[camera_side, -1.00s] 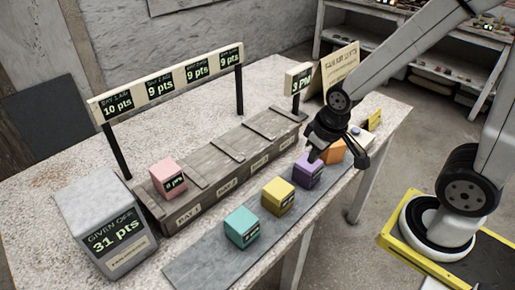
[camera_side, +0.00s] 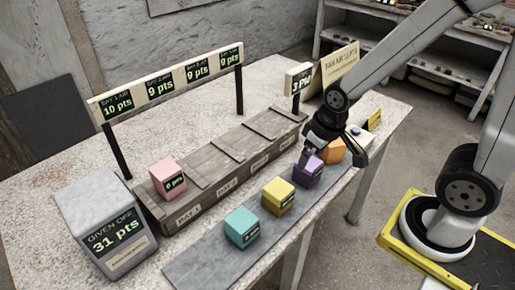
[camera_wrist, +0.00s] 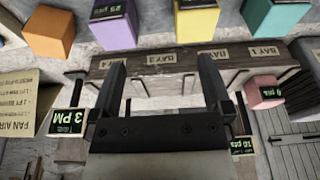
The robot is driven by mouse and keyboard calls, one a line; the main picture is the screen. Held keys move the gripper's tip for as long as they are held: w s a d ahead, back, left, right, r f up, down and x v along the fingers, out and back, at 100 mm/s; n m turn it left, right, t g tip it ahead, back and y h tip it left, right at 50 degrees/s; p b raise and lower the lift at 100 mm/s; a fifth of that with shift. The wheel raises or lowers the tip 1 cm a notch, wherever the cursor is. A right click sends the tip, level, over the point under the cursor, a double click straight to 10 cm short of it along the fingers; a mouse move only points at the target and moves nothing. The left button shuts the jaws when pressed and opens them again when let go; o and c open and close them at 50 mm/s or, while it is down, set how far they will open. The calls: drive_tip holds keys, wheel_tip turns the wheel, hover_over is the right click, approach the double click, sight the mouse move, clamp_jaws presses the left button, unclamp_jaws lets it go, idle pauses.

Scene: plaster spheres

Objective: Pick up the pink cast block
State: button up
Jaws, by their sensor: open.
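In the wrist view the pink block (camera_wrist: 264,92) shows at the right, clear of the fingers.
A teal block (camera_side: 242,228), a yellow block (camera_side: 277,196) and an orange block (camera_side: 333,152) stand on the grey strip in front of the rack. A grey box (camera_side: 105,225) reads 31 pts. A sign bar (camera_side: 170,82) on posts stands behind the rack.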

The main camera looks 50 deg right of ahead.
drive_tip(key=w+a+r+n, duration=0.1)
drive_tip(key=w+a+n, duration=0.25)
drive_tip(key=w, duration=0.45)
drive_tip(key=n+g+y, duration=0.3)
drive_tip(key=n+y, duration=0.2)
drive_tip(key=n, duration=0.9)
approach(168, 166)
drive_tip(key=x, duration=0.5)
drive_tip(key=shift+h, duration=0.3)
drive_tip(key=shift+x, duration=3.9)
drive_tip(key=shift+a, duration=0.1)
drive_tip(key=shift+r, duration=0.1)
clamp_jaws()
drive_tip(key=shift+w, duration=0.1)
